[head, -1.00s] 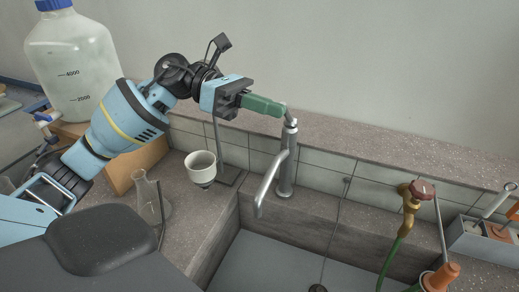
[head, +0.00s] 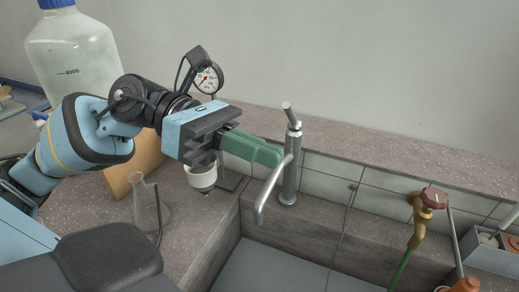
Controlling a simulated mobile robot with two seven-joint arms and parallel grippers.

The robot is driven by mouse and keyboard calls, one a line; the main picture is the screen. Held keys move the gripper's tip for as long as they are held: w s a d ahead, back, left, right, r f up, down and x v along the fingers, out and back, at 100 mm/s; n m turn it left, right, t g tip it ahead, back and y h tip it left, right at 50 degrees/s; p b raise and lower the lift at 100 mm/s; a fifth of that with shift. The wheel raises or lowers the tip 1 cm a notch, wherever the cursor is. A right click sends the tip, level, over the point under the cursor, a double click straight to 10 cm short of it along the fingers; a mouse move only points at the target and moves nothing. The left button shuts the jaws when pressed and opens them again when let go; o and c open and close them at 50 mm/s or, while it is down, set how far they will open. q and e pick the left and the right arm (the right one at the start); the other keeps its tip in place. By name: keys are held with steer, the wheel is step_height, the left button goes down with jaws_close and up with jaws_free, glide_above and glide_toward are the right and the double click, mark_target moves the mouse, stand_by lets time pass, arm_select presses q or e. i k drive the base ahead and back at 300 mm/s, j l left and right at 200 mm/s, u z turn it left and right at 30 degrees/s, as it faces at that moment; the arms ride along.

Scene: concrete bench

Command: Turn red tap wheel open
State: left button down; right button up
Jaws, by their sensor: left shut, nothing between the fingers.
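The red tap wheel (head: 435,197) sits on top of a brass tap (head: 418,222) at the right of the head view, above the sink's back edge. A green hose (head: 400,270) hangs from the tap's outlet. My left gripper (head: 280,158) has green fingers, shut with nothing between them. It is beside the steel mixer tap (head: 289,165), close to its spout, well left of the red wheel. I cannot tell whether the fingertips touch the steel tap. My right gripper is not in view.
The grey sink (head: 270,265) lies below the taps. A white funnel (head: 203,178), a glass flask (head: 147,205) and a large bottle (head: 70,65) stand at the left. A grey holder (head: 488,250) and an orange-topped object (head: 466,285) are at the right.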

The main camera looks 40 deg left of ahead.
mark_target(435, 199)
steer(key=k, duration=1.5)
